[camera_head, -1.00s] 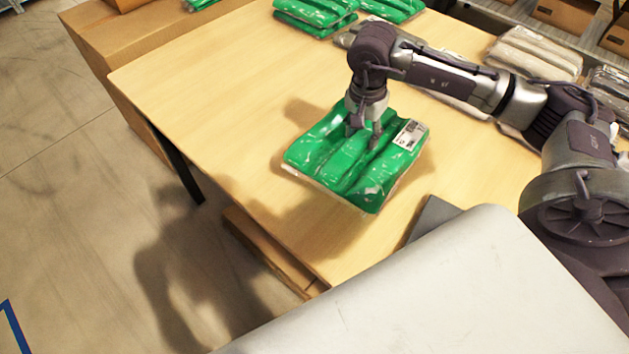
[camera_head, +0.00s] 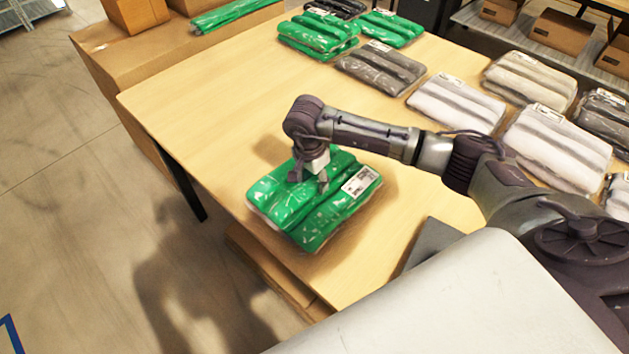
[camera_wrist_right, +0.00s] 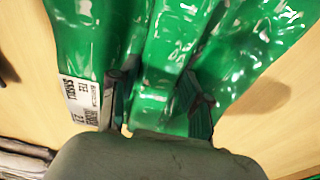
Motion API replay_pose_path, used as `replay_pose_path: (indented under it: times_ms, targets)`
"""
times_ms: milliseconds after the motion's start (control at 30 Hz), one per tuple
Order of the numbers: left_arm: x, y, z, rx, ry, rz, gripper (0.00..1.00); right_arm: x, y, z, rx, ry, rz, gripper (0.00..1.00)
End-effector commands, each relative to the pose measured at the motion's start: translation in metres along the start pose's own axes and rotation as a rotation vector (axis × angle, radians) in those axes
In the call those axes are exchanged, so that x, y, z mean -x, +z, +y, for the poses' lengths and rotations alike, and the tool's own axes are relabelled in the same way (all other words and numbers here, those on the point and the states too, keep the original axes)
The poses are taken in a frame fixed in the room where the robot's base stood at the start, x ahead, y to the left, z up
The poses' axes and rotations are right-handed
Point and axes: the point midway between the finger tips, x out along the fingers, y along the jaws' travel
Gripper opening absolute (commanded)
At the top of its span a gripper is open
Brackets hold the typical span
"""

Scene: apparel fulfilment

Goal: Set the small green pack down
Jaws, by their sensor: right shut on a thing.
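The small green pack (camera_head: 335,207) is a folded green garment in clear plastic with a white label. It is at the near left part of the wooden table (camera_head: 222,100), close to the edge. My right gripper (camera_head: 309,184) is shut on it from above, pinching a fold near its middle. In the right wrist view the green pack (camera_wrist_right: 95,40) fills the upper part, with both fingers of my gripper (camera_wrist_right: 160,100) pressed into the plastic. I cannot tell whether the pack touches the table. My left gripper is not in view.
More green packs (camera_head: 318,36) lie at the far end of the table, near a grey pack (camera_head: 380,68). White packs (camera_head: 457,102) lie to the right, beyond my arm. A cardboard box (camera_head: 135,12) is at the back left. The table's middle is clear.

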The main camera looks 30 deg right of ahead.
Motion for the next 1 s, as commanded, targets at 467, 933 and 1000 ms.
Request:
replay_pose_path:
  times_ms: [467, 933, 1000]
  targets:
    - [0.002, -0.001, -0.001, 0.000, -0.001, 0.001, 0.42, -0.024, 0.003, 0.000, 0.001, -0.001, -0.001, 0.05]
    - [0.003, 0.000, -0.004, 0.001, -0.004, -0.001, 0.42, -0.023, 0.003, 0.000, 0.001, 0.000, -0.001, 0.72]
    - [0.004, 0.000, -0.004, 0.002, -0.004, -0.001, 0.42, -0.021, 0.003, 0.000, 0.001, 0.000, -0.001, 0.72]
